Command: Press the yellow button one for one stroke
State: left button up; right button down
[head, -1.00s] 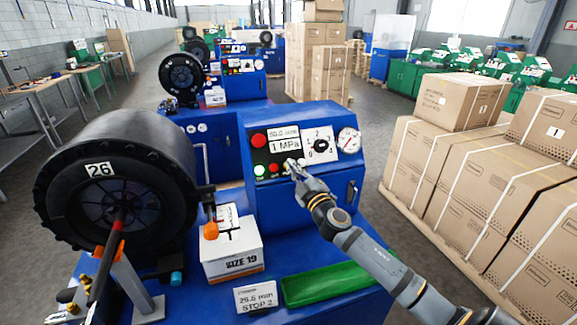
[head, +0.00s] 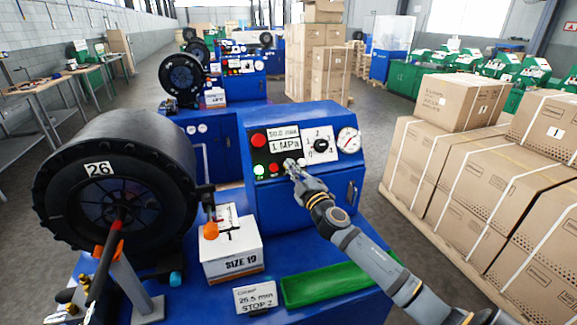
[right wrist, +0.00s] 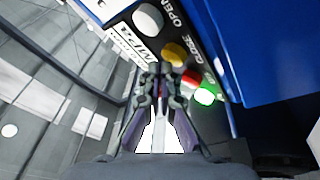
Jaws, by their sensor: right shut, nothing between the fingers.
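The yellow button (right wrist: 175,53) shows in the right wrist view on the blue machine's black panel, between a white button (right wrist: 148,17) and a red button (right wrist: 190,78). A lit green button (right wrist: 205,96) is beyond the red one. My right gripper (right wrist: 160,70) is shut and empty, with its tips close beside the yellow button in the picture. I cannot tell whether they touch it. In the head view, my right gripper (head: 291,168) is at the lower button row and largely covers the yellow button. My left gripper is out of view.
The blue control box (head: 300,210) has a big red button (head: 258,140), a dial (head: 320,146) and a gauge (head: 348,140). A black crimper head marked 26 (head: 115,190) is at the left. A SIZE 19 box (head: 230,262) and a green tray (head: 335,283) lie in front.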

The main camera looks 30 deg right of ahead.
jog(key=shift+w+d+f, duration=0.1)
jog(key=shift+w+f, duration=0.1)
jog(key=shift+w, duration=0.1)
dwell(0.4)
jog(key=shift+s, duration=0.15)
jog(key=shift+s+r, duration=0.45)
jog(key=shift+s, duration=0.1)
jog(key=shift+a, duration=0.2)
jog(key=s+r, duration=0.2)
jog(key=s+a, duration=0.1)
jog(key=s, duration=0.1)
jog(key=shift+r, duration=0.4)
dwell(2.3)
